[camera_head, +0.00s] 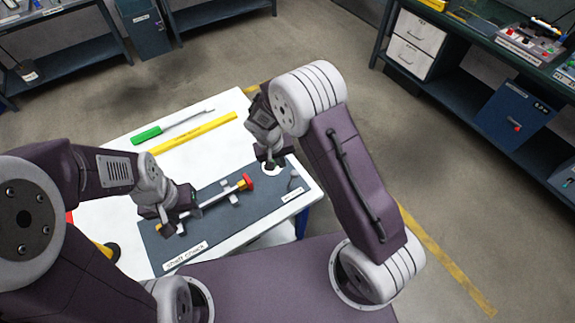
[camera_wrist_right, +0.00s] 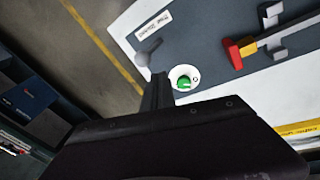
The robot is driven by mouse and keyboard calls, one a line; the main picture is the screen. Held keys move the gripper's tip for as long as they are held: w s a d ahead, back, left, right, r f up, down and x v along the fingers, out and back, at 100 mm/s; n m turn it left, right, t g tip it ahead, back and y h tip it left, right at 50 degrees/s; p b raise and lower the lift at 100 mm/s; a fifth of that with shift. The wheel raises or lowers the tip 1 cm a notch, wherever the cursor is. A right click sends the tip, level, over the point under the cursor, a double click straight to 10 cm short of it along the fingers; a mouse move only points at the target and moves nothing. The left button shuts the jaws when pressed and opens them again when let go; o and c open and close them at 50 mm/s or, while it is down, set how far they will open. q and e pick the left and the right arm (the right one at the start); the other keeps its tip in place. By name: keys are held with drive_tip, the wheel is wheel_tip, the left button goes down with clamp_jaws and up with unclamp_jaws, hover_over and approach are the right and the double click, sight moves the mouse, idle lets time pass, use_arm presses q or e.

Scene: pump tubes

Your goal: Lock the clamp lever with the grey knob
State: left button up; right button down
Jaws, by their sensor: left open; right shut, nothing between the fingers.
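A grey knob on a short lever (camera_wrist_right: 149,48) shows in the right wrist view, on the dark mat (camera_wrist_right: 210,35) near a white label. My right gripper (camera_wrist_right: 158,90) is shut and empty, its tip close beside the lever; I cannot tell whether they touch. A white disc with a green centre (camera_wrist_right: 183,82) sits just right of the fingers. In the head view my right gripper (camera_head: 271,163) is low over this disc and hides part of it. My left gripper (camera_head: 172,224) is open at the left end of a pale shaft (camera_head: 218,196).
The shaft's right end has a red and yellow block (camera_head: 246,182), and a grey support stands under the shaft. A green-handled tool (camera_head: 147,135) and a yellow ruler (camera_head: 205,129) lie on the white table (camera_head: 120,178). Workbenches stand further back, with open floor between.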

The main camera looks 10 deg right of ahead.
sight(294, 171)
drive_tip(key=shift+s+d+f, duration=0.25)
drive_tip(key=shift+d+f, duration=0.25)
drive_tip(key=shift+f, duration=0.05)
drive_tip(key=shift+s+d+f, duration=0.25)
drive_tip(key=shift+d+f, duration=0.25)
drive_tip(key=shift+f, duration=0.05)
drive_tip(key=shift+d+f+b, duration=0.5)
drive_tip(key=shift+d+b, duration=0.1)
drive_tip(key=shift+b, duration=0.2)
drive_tip(key=shift+d, duration=0.25)
drive_tip(key=shift+s+r, duration=0.1)
drive_tip(key=shift+r, duration=0.1)
drive_tip(key=shift+a, duration=0.1)
drive_tip(key=shift+f, duration=0.1)
